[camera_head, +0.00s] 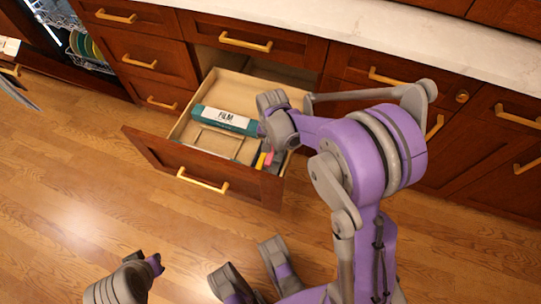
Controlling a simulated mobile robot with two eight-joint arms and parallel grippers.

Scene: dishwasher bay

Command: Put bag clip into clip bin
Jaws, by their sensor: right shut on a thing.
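My right gripper (277,136) reaches over the right side of the open drawer (146,147). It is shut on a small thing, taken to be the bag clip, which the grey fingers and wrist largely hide. Small yellow (260,160) and pink (269,158) pieces show just below the gripper, in the drawer's front right part. I cannot tell whether one of them is the held clip. A grey piece beside them may be the clip bin, but its outline is partly hidden.
A teal and white film box (224,120) lies across the drawer, left of my right gripper. The drawer's gold handle (203,181) faces the open wood floor (100,200). A white counter (400,50) runs above the cabinets. A dish rack (82,42) shows at top left.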

